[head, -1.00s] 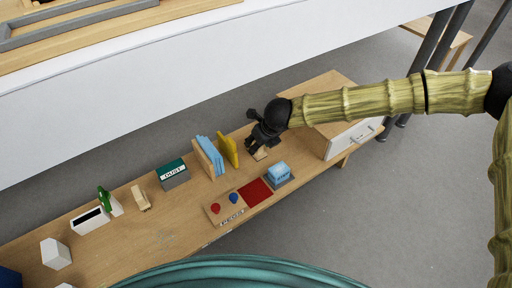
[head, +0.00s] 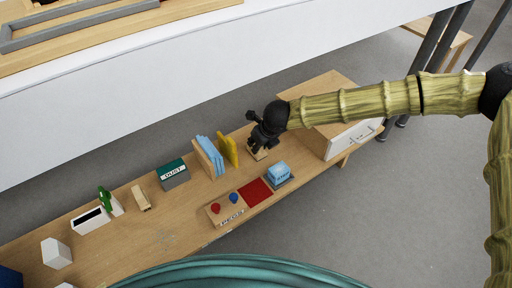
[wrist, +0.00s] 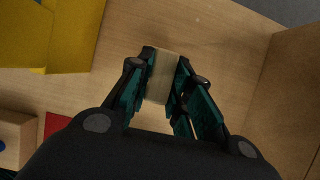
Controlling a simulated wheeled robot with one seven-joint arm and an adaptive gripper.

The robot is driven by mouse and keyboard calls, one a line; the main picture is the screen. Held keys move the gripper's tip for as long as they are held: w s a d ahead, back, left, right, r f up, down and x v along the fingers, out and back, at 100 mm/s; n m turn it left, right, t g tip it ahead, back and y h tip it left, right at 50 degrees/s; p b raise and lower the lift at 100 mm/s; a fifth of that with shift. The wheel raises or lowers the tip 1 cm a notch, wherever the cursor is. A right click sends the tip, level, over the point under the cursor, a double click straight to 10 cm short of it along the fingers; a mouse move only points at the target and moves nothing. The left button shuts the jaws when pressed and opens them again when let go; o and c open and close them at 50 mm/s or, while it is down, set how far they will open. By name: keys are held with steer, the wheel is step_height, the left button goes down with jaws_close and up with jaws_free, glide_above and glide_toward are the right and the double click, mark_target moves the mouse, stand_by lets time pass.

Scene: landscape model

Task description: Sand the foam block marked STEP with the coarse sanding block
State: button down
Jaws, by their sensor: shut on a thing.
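My gripper (head: 260,148) is at the far side of the bench, left of the drawer cabinet. In the wrist view its fingers (wrist: 160,85) are shut on a pale wood-coloured block (wrist: 161,75), one finger on each side. The block also shows below the fingers in the head view (head: 258,155), at or just above the bench top; its abrasive face is hidden. A light blue block (head: 279,171) with a small white label sits in a grey holder, nearer the front edge and right of the red pad. Its label is too small to read surely.
A red pad (head: 255,193) and a peg board (head: 225,212) lie near the front. Yellow (head: 228,150) and light blue (head: 208,155) upright pieces stand left of my gripper. The drawer cabinet (head: 330,120) rises close on the right. A DUST box (head: 172,176) stands farther left.

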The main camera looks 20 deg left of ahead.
steer(key=shift+r+p, duration=3.05)
steer(key=shift+p, duration=0.9)
